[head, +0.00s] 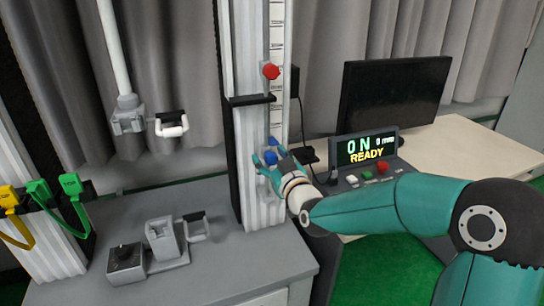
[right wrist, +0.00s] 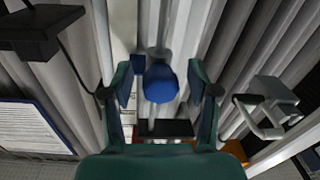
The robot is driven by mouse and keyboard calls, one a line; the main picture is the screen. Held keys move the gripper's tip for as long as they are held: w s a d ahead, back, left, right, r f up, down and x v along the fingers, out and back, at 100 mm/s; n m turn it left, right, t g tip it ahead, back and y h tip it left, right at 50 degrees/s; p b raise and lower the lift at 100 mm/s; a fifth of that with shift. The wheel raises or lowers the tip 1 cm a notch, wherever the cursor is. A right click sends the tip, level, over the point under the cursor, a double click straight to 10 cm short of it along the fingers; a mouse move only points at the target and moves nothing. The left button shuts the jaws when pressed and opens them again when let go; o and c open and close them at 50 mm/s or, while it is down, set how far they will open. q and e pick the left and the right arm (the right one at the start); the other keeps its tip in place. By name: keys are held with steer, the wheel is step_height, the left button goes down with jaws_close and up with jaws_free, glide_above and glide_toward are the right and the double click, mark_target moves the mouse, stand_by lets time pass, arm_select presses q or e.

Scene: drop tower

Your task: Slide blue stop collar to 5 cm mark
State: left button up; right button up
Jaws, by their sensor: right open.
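The blue stop collar (head: 271,157) sits low on the front of the light grey drop tower column (head: 247,130). In the right wrist view its round blue knob (right wrist: 161,82) faces the camera. My right gripper (head: 267,160) is open at the collar, and in the right wrist view its two fingers (right wrist: 159,84) stand on either side of the knob with gaps visible. A white scale strip (head: 276,40) runs up the column; its figures are too small to read. My left gripper is not in view.
A red knob (head: 271,71) and a black crossbar (head: 250,99) are higher on the column. A display console (head: 366,148) reading READY stands right of the column, near my right arm. A grey clamp block (head: 162,240) stands on the bench (head: 235,262) at left.

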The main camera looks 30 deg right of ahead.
mark_target(271, 152)
jaws_close()
step_height(271, 152, up, 7)
steer(key=shift+r+p, duration=0.2)
steer(key=shift+p, duration=0.75)
jaws_free()
steer(key=shift+f, duration=0.1)
steer(key=s+a, duration=0.2)
steer(key=s, duration=0.9)
steer(key=shift+s+a, duration=0.15)
steer(key=shift+s, duration=0.25)
